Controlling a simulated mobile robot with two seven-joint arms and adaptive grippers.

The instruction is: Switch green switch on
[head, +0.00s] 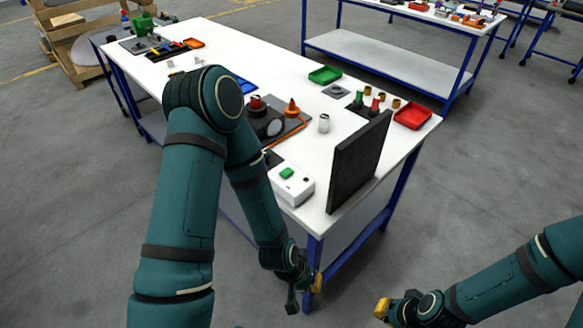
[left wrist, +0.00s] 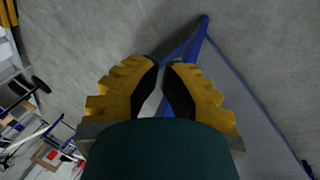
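The green switch (head: 287,172) is a small green rocker on top of a white box (head: 293,186) at the near edge of the white table. Which way it is tipped is too small to tell. My left gripper (head: 305,290) hangs below the table's near corner, lower than the box and apart from it. In the left wrist view its yellow, dark-padded fingers (left wrist: 161,82) stand a little apart with nothing between them. My right gripper (head: 382,308) is at the bottom right, over the floor and away from the table; its finger opening does not show clearly.
A tall black panel (head: 357,165) stands just right of the white box. Behind the box are a base with red and orange knobs (head: 278,118), a white cylinder (head: 324,123) and a red tray (head: 412,116). A blue table leg (head: 313,262) is near my left gripper.

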